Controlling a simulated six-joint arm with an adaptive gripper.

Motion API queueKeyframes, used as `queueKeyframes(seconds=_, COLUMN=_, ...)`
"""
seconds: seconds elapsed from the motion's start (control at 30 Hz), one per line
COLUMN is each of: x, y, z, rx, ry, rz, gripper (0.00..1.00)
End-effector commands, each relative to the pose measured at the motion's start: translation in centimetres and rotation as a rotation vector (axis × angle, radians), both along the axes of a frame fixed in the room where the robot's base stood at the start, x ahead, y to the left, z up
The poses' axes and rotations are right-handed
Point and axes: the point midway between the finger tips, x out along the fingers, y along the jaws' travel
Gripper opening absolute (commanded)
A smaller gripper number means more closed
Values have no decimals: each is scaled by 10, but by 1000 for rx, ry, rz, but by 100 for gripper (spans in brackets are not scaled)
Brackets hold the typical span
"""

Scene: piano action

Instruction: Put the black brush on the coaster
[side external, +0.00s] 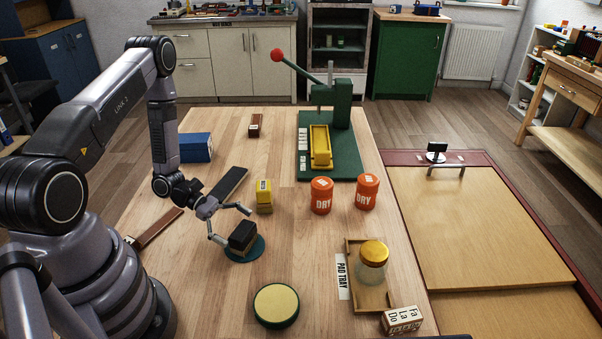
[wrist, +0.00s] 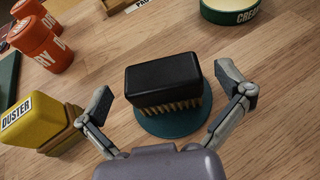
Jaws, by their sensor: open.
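The black brush (side external: 243,236) has a black block top and tan bristles. It stands bristles down on the dark teal round coaster (side external: 232,255). In the wrist view the brush (wrist: 163,79) sits over the coaster (wrist: 180,125), whose near part shows below the bristles. My gripper (side external: 231,225) is open, with one finger on each side of the brush. In the wrist view my gripper (wrist: 168,86) shows a clear gap between each fingertip and the brush, so it holds nothing. The far part of the coaster is hidden behind the brush.
A yellow duster (side external: 264,196) stands close by, with two orange DRY jars (side external: 321,195) to its right. A round cream tin (side external: 276,305) and a pad tray (side external: 371,298) holding a glass jar (side external: 371,262) are nearer the camera. A green press (side external: 333,130) stands behind.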

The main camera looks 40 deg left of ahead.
Motion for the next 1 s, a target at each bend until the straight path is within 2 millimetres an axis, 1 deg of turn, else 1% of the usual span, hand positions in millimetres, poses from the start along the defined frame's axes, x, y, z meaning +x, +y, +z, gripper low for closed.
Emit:
queueKeyframes(seconds=0.03, x=-4, y=11, z=4, rx=3, ry=-1, rz=7, gripper=100)
queueKeyframes(seconds=0.1, x=-9, y=25, z=11, rx=4, ry=-3, rz=7, gripper=100)
queueKeyframes(seconds=0.33, x=-27, y=66, z=29, rx=5, ry=-1, rz=5, gripper=100)
queueKeyframes(seconds=0.5, x=-34, y=82, z=37, rx=2, ry=-1, rz=1, gripper=100)
queueKeyframes(seconds=0.57, x=-35, y=85, z=40, rx=9, ry=-4, rz=-7, gripper=100)
queueKeyframes(seconds=0.63, x=-33, y=86, z=51, rx=36, ry=-21, rz=-46, gripper=100)
queueKeyframes(seconds=0.67, x=-32, y=85, z=58, rx=54, ry=-31, rz=-73, gripper=100)
queueKeyframes(seconds=0.77, x=-25, y=78, z=92, rx=152, ry=-91, rz=-215, gripper=100)
queueKeyframes(seconds=0.8, x=-23, y=73, z=110, rx=203, ry=-124, rz=-288, gripper=100)
queueKeyframes(seconds=0.87, x=-21, y=64, z=138, rx=289, ry=-176, rz=-408, gripper=100)
queueKeyframes(seconds=0.9, x=-22, y=57, z=157, rx=349, ry=-214, rz=-487, gripper=100)
queueKeyframes(seconds=0.97, x=-24, y=46, z=183, rx=438, ry=-269, rz=-603, gripper=100)
queueKeyframes(seconds=1.0, x=-27, y=39, z=200, rx=500, ry=-307, rz=-678, gripper=100)
